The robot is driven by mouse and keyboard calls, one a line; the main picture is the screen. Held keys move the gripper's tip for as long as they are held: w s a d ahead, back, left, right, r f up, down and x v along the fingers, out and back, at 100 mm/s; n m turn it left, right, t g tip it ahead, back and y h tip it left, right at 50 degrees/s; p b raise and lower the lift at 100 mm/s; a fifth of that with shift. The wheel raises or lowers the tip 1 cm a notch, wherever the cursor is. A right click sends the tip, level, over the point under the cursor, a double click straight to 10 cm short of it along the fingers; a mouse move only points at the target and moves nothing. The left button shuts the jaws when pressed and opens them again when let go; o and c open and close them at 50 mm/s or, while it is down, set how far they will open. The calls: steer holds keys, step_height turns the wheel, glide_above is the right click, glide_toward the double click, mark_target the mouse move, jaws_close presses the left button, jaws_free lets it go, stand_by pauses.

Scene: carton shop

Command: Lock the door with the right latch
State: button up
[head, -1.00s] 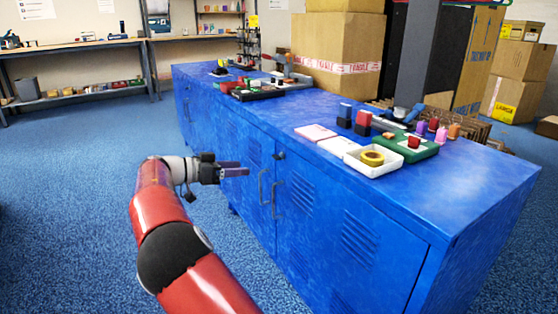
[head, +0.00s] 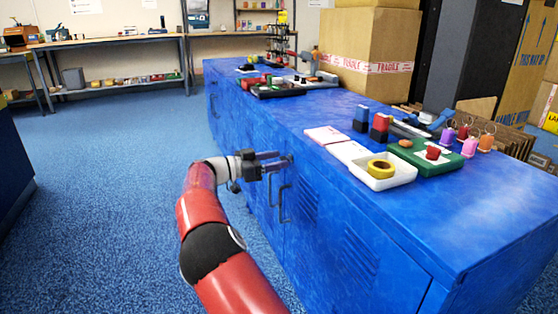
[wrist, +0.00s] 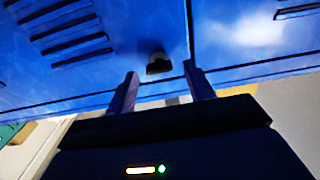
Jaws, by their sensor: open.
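The right latch (wrist: 158,63) is a small dark knob near the top edge of the blue cabinet's right door (head: 335,235), close to the seam between the doors. In the wrist view it lies between and just beyond my two fingertips. My gripper (head: 281,160) is open and empty, its fingers pointing at the cabinet front just below the top. In the head view the fingers largely hide the latch. Whether they touch it I cannot tell. The doors look shut, with dark bar handles (head: 285,204) below my gripper.
The cabinet top (head: 455,220) carries a white tray (head: 403,182) with yellow tape, a green box (head: 455,164), stamps and spools. Cardboard boxes (head: 368,50) stand behind. Blue carpet (head: 110,200) is clear to the left.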

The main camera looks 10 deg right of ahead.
steer(key=shift+w+d, duration=0.15)
steer(key=shift+d, duration=0.5)
steer(key=c, duration=1)
